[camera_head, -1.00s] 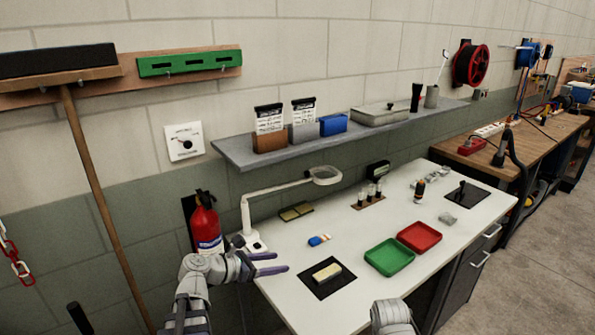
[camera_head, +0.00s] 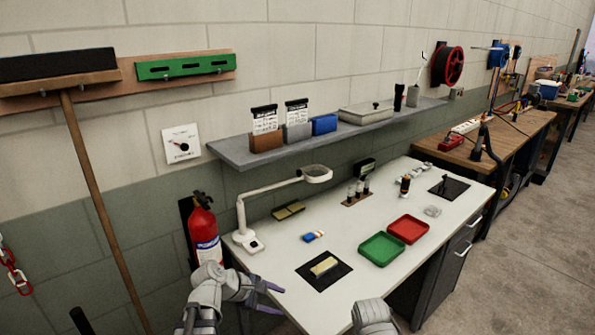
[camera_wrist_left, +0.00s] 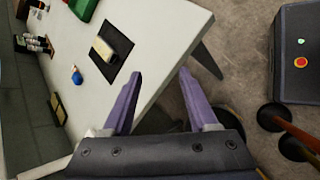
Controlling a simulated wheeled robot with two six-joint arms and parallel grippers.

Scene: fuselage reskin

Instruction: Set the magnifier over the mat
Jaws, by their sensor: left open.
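The white magnifier lamp (camera_head: 316,174) stands at the bench's left end, its base (camera_head: 249,242) beside the fire extinguisher. Its arm reaches right, and its lens head hangs over the back part of the bench, away from the front mat. A black mat (camera_head: 341,276) lies near the front left edge with a cream block (camera_head: 323,266) on it; the mat also shows in the left wrist view (camera_wrist_left: 123,45). My left gripper (camera_head: 279,298) is open and empty, just off the bench's front left edge, below the lamp base. My right arm shows at the bottom; its fingers are not visible.
A green tray (camera_head: 381,249) and a red tray (camera_head: 408,229) sit right of the mat. A blue and white eraser-like item (camera_head: 314,236) lies between lamp and mat. A fire extinguisher (camera_head: 205,230) stands left. A wall shelf (camera_head: 228,151) overhangs the back. A second black mat (camera_head: 461,187) lies far right.

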